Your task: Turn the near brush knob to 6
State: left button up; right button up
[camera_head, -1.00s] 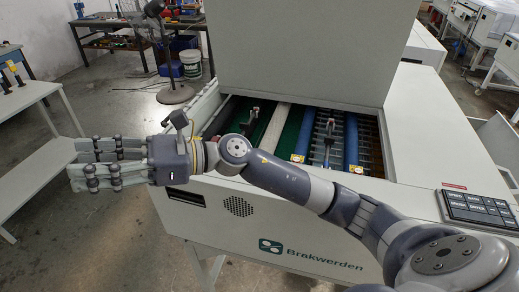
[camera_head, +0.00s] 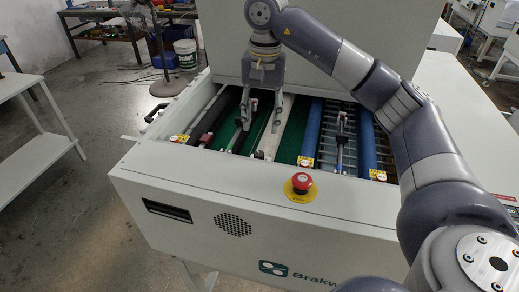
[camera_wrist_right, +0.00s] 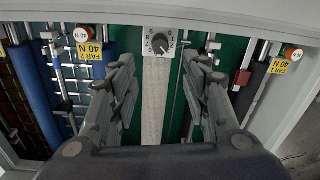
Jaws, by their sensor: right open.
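A dark round knob (camera_wrist_right: 160,43) sits on a white numbered dial plate at the end of a pale brush strip (camera_wrist_right: 153,100) in the right wrist view. Its pointer mark is too small to read surely. The knob cannot be made out in the head view, where the pale strip (camera_head: 285,112) runs into the open machine. My right gripper (camera_head: 260,115) points down over the opening, open and empty. In the wrist view its fingers (camera_wrist_right: 163,75) lie on either side of the strip, and the knob shows beyond and between their tips, apart from them. My left gripper is not in view.
Blue rollers (camera_head: 312,128) and a black roller (camera_head: 208,120) flank the strip. Yellow tags (camera_wrist_right: 89,51) and orange-white knobs (camera_wrist_right: 82,34) mark the roller ends. A red stop button (camera_head: 301,181) stands on the front panel. The machine's upright cover (camera_head: 215,35) rises behind.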

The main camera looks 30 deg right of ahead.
aim_at(260, 152)
jog(key=f, duration=0.3)
jog(key=f+p, duration=0.1)
jog(key=f, duration=0.3)
jog(key=f+p, duration=0.1)
jog(key=f, duration=0.2)
jog(key=shift+a+f, duration=0.3)
grip_shut()
